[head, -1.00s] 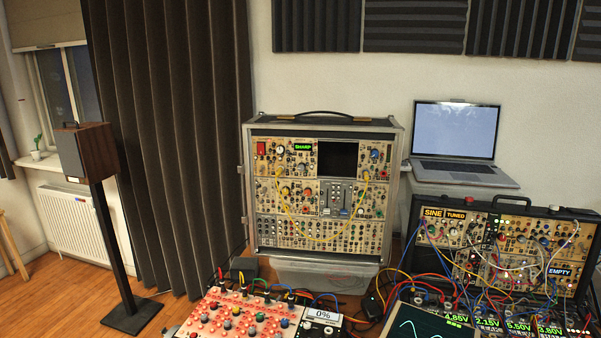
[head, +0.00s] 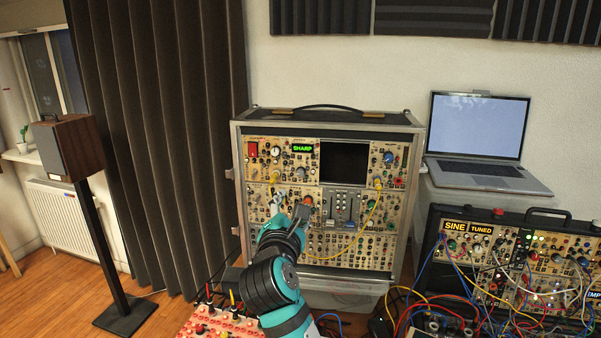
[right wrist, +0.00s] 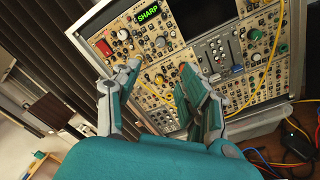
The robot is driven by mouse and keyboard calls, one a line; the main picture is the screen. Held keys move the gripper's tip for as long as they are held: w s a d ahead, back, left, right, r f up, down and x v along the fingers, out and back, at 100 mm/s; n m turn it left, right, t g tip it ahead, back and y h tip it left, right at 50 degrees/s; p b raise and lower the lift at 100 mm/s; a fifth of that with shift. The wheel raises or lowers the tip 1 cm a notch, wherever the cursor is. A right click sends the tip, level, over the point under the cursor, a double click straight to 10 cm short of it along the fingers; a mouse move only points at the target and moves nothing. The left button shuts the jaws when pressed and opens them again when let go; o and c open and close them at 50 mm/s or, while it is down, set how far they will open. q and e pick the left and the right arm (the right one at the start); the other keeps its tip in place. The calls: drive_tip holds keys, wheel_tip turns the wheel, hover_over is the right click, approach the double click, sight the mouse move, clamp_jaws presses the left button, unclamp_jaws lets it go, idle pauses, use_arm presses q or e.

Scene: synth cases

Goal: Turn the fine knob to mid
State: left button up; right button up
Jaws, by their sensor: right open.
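The tall synth case (head: 236,190) stands against the wall, its panel full of knobs. A green display (head: 303,148) reads SHARP; it also shows in the right wrist view (right wrist: 147,14). Near it are a pale-capped knob (head: 277,151) and a grey knob (head: 300,173). Labels are too small to tell which knob is the fine one. My right gripper (head: 290,207) is open before the left-middle part of the panel, below these knobs. In the right wrist view its fingers (right wrist: 157,76) are spread with nothing between them. My left gripper is out of view.
A yellow cable (head: 346,240) hangs across the panel beside my right gripper. A second synth case (head: 436,215) with many patch cables stands at right, below a laptop (head: 478,165). A red panel (head: 200,328) with plugs lies low in front.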

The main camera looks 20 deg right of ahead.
sight(300, 174)
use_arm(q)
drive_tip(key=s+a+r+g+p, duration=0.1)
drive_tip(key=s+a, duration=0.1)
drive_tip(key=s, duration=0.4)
use_arm(e)
drive_tip(key=p+x, duration=0.2)
drive_tip(key=x, duration=1.2)
drive_tip(key=shift+w+d, duration=0.2)
drive_tip(key=shift+w, duration=0.1)
drive_tip(key=shift+w+d+f, duration=0.1)
drive_tip(key=shift+w+d, duration=0.2)
drive_tip(key=shift+w, duration=0.35)
drive_tip(key=c, duration=0.4)
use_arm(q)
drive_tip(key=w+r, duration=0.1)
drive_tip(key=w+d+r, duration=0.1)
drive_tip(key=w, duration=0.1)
use_arm(e)
clamp_jaws()
